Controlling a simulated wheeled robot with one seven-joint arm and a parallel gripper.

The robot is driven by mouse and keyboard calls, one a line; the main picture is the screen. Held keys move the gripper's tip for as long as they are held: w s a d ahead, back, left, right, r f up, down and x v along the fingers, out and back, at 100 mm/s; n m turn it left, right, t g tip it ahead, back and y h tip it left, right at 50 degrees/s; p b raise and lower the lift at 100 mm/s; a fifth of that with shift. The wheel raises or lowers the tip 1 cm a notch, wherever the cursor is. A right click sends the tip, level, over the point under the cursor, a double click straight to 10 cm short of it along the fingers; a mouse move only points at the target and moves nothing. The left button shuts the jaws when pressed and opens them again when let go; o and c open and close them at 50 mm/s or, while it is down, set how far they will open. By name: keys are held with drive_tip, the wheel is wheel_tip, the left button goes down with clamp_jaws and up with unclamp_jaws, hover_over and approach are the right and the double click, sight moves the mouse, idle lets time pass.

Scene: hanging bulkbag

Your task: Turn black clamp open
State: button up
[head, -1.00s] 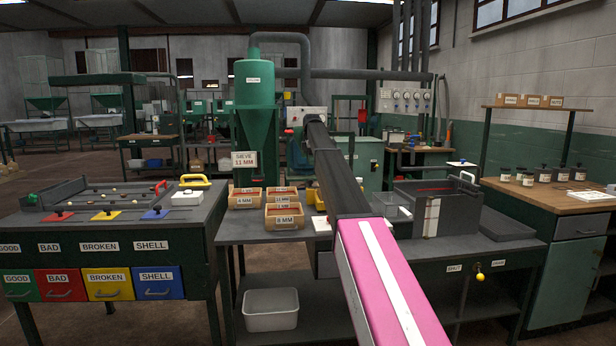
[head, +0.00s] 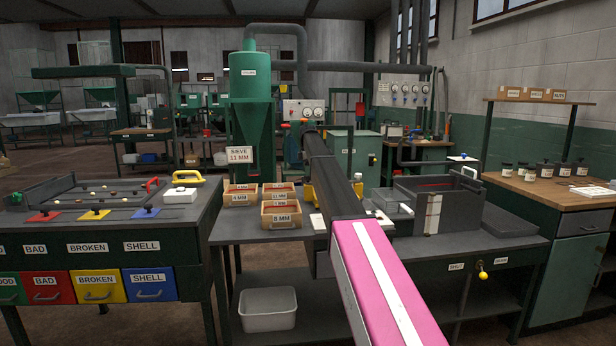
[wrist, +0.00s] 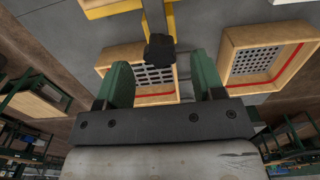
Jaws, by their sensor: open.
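A black knob (wrist: 160,48), which looks like the black clamp, shows in the wrist view on a thin grey bar in front of a yellow frame (wrist: 172,25). My gripper (wrist: 160,68) is open, with one green finger on each side of the line to the knob. The knob sits around and just beyond the fingertips; I cannot tell whether either finger touches it. Nothing is held. In the head view my arm hides the gripper and the knob. Yellow parts (head: 308,193) show beside my arm on the bench.
Wooden sieve trays (head: 281,214) stand left of my arm on the bench (head: 240,233). In the wrist view, trays (wrist: 268,62) lie below and beside the fingers. A dark box (head: 455,212) stands on the right. A sorting table (head: 110,225) is at left.

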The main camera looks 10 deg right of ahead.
drive_tip(key=shift+f, duration=1.3)
drive_tip(key=c, duration=0.9)
drive_tip(key=shift+m, duration=0.4)
drive_tip(key=m, duration=0.3)
drive_tip(key=shift+m, duration=0.4)
drive_tip(key=m, duration=1.3)
drive_tip(key=shift+m, duration=0.3)
